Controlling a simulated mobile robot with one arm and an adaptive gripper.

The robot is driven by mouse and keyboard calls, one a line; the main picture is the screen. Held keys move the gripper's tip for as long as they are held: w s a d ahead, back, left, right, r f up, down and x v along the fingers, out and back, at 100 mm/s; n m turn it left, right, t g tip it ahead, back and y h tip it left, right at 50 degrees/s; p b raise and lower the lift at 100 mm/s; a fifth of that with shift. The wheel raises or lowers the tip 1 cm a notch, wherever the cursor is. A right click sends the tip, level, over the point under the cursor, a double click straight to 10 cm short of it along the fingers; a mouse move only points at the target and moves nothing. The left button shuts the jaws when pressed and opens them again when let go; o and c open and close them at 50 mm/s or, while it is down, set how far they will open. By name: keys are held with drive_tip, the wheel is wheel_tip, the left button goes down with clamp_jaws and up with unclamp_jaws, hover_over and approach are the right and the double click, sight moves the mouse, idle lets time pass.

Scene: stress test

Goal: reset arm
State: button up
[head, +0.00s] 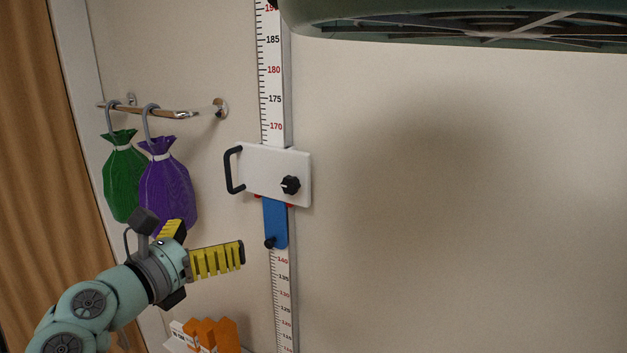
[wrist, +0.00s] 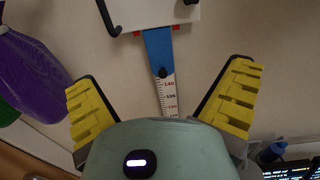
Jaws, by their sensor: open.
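My gripper (head: 207,246) is open and empty, with yellow ribbed fingers spread apart. In the head view it is at the lower left, below the purple bag and left of the height gauge. In the wrist view the two fingers (wrist: 160,100) stand wide apart, with the blue slider part (wrist: 158,52) and the ruler showing between them. My arm (head: 95,305) reaches up from the lower left corner. Nothing is held.
A height gauge with a white slider plate (head: 262,174) and black handle runs up the wall. A green bag (head: 122,180) and a purple bag (head: 168,185) hang from a rail (head: 165,112). Orange boxes (head: 210,335) stand at the bottom. The wall right of the gauge is bare.

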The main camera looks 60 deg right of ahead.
drive_tip(key=d, duration=0.6)
drive_tip(key=shift+w+d, duration=0.25)
drive_tip(key=shift+a, duration=0.2)
drive_tip(key=a, duration=0.9)
drive_tip(key=shift+s+a, duration=0.35)
drive_tip(key=shift+s, duration=0.05)
